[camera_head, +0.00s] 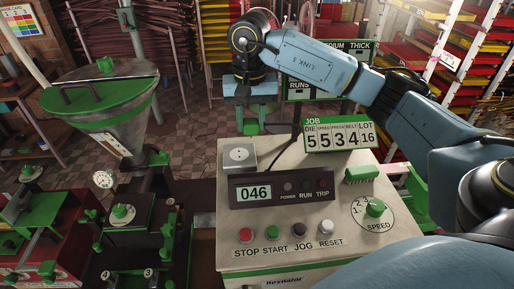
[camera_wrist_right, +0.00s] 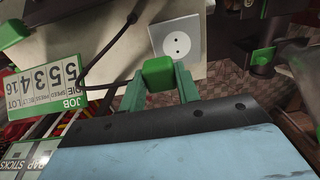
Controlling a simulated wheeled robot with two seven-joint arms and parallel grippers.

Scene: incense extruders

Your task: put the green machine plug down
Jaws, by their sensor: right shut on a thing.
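The green machine plug (camera_wrist_right: 157,72) is a small green block between the two green fingers of my right gripper (camera_wrist_right: 158,88) in the right wrist view. The gripper is shut on it. In the head view my right gripper (camera_head: 250,120) hangs at the back left edge of the control console (camera_head: 225,215), beyond the white socket plate (camera_head: 239,155). The socket (camera_wrist_right: 176,42) has two dark holes and nothing in it; the plug is apart from it. A dark cable (camera_wrist_right: 98,78) curves close to the plug; where it joins is unclear. My left gripper is not in view.
The console top carries a display (camera_head: 255,193), coloured buttons, a speed knob (camera_head: 375,208), a green ribbed block (camera_head: 362,174) and an upright JOB sign (camera_head: 338,137). A green-lidded hopper (camera_head: 110,95) stands left. Racks (camera_head: 455,60) fill the back right. Tiled floor (camera_head: 200,150) shows behind the console.

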